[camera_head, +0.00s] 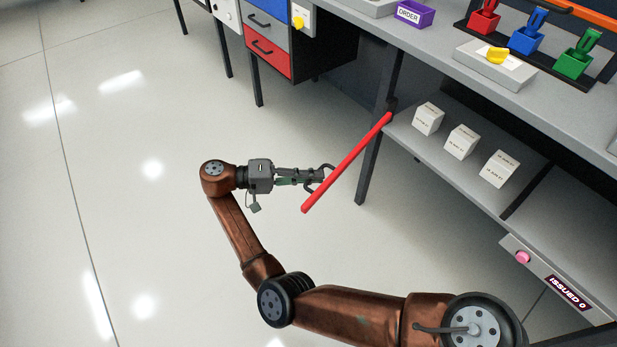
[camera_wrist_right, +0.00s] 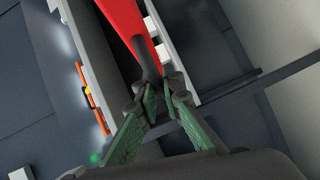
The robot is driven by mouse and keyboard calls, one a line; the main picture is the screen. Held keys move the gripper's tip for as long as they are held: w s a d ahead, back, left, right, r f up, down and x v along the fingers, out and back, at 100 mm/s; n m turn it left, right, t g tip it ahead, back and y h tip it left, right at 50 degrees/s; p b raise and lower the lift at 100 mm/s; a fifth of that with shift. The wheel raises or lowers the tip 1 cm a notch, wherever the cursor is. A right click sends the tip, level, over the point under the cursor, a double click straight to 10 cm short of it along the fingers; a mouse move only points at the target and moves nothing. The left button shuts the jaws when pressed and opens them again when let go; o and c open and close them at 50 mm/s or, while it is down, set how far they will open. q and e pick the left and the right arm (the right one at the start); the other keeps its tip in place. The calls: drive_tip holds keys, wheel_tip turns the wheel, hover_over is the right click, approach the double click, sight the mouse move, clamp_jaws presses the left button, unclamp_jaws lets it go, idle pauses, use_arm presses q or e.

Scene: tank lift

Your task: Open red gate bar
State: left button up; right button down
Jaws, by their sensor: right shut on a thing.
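The red gate bar (camera_head: 350,160) sticks out from the dark post at the front of the bench, angled toward the lower left over the open floor. A dark handle (camera_wrist_right: 148,66) shows on the bar in the right wrist view, where the red bar (camera_wrist_right: 128,16) runs up and out of the picture. My right gripper (camera_head: 322,175) is at the bar near its free end, with its fingers shut on the dark handle. In the right wrist view its green-padded fingers (camera_wrist_right: 160,88) close around the handle, and the exact contact is partly hidden. My left gripper is not in view.
Several white boxes (camera_head: 462,142) stand on the lower shelf (camera_head: 440,150) behind the bar. The bench top (camera_head: 430,50) holds a purple order tray (camera_head: 415,13) and red, blue and green bins. A red drawer (camera_head: 268,56) is at upper left. The floor left of the bar is clear.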

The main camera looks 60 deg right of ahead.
drive_tip(key=shift+d, duration=0.2)
drive_tip(key=c, duration=2.3)
unclamp_jaws()
drive_tip(key=shift+d+f, duration=0.1)
drive_tip(key=shift+c, duration=0.2)
drive_tip(key=shift+w+a, duration=0.1)
drive_tip(key=shift+a, duration=0.15)
drive_tip(key=v, duration=0.7)
drive_tip(key=shift+w, duration=0.2)
drive_tip(key=shift+a, duration=0.15)
